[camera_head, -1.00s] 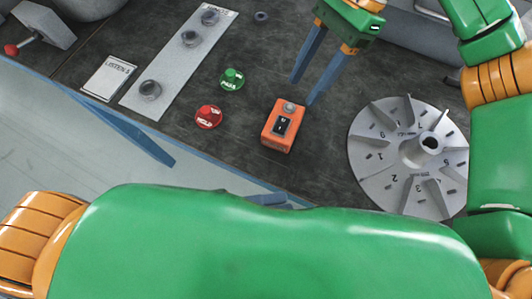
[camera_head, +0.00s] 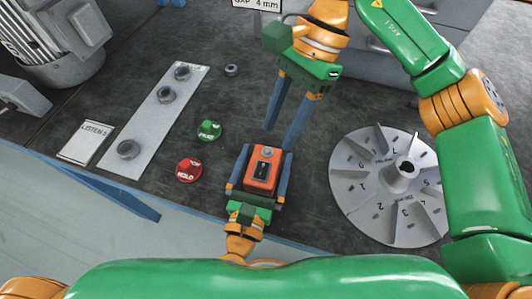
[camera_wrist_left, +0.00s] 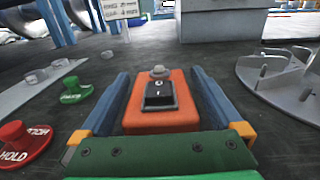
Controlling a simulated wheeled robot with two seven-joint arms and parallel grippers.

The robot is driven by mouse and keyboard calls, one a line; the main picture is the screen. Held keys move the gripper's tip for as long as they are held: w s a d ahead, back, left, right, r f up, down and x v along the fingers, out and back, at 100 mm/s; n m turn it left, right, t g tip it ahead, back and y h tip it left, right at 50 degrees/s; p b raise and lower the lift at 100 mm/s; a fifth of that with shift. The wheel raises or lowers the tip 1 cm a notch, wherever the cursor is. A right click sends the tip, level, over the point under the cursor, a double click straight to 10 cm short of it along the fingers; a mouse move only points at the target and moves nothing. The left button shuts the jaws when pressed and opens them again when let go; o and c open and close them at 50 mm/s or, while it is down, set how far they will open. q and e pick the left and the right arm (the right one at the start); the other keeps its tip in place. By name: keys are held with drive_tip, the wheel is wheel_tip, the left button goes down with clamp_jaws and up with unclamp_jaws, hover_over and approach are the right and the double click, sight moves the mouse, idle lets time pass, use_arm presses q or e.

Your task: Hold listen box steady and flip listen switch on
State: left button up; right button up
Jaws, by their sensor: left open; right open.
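The orange listen box (camera_head: 262,180) sits on the dark bench, with a black rocker switch (camera_head: 263,166) and a round grey knob on top. My left gripper (camera_head: 262,170) is open, its blue fingers on either side of the box; in the left wrist view the box (camera_wrist_left: 160,115) lies between the fingers, with a narrow gap visible at each side. The switch also shows in that view (camera_wrist_left: 160,95), marked 0 and 1. My right gripper (camera_head: 282,135) is open and empty, its fingertips pointing down just behind the box.
A red HOLD button (camera_head: 189,170) and a green button (camera_head: 209,131) lie left of the box. A grey strip with several round parts (camera_head: 150,130) and a LISTEN card (camera_head: 86,142) are further left. A finned impeller disc (camera_head: 390,190) lies right. A motor (camera_head: 60,40) stands back left.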

use_arm(q)
drive_tip(key=shift+x, duration=1.05)
